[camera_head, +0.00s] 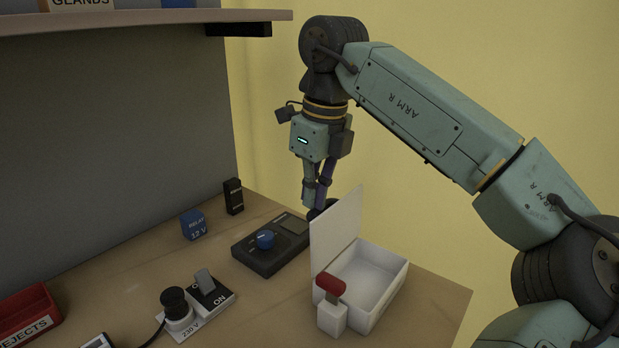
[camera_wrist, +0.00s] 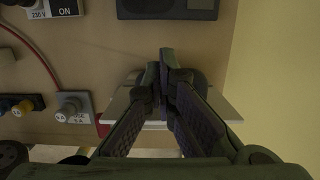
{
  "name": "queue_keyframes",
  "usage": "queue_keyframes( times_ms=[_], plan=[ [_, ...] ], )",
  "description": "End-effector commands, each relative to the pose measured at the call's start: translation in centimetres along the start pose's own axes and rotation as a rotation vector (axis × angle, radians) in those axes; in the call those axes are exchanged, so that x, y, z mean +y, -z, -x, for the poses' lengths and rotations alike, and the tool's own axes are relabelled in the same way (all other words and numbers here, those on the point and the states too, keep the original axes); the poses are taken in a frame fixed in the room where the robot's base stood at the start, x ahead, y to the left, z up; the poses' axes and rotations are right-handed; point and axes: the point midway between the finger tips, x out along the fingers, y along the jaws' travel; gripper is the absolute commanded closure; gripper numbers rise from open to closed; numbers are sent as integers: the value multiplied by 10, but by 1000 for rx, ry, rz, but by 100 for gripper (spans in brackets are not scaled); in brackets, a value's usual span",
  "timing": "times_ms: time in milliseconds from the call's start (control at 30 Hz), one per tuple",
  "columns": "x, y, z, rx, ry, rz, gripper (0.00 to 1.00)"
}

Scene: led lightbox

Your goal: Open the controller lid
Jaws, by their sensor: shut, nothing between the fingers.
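The white box (camera_head: 384,308) stands near the right end of the bench. Its white lid (camera_head: 336,234) stands up steeply along its left side, and the bare interior shows. I take this lid to be the controller lid. My gripper (camera_head: 316,207) is shut and empty, pointing down just behind the lid's top edge; I cannot tell whether it touches. In the wrist view the gripper (camera_wrist: 166,56) has its fingers together, with a pale plate edge (camera_wrist: 222,104), likely the lid, behind them. A dark rounded thing, partly hidden, shows around the fingertips.
A red-topped lever on a white block (camera_head: 331,318) stands at the box's front left. A dark meter with a blue knob (camera_head: 265,240) lies left of the lid. A switch panel (camera_head: 207,294), blue relay cube (camera_head: 193,224) and red rejects bin (camera_head: 27,316) stand farther left. A shelf (camera_head: 140,18) overhangs.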

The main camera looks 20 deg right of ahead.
Motion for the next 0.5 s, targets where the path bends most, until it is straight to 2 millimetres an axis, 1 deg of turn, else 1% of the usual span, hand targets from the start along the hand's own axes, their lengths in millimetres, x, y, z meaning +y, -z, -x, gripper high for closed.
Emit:
queue_keyframes(
  times_ms=[133, 500],
  plan=[
    [2, 4, -2, 35, -2, -1, 100],
    [3, 5, -3, 45, -3, 0, 100]
  ],
)
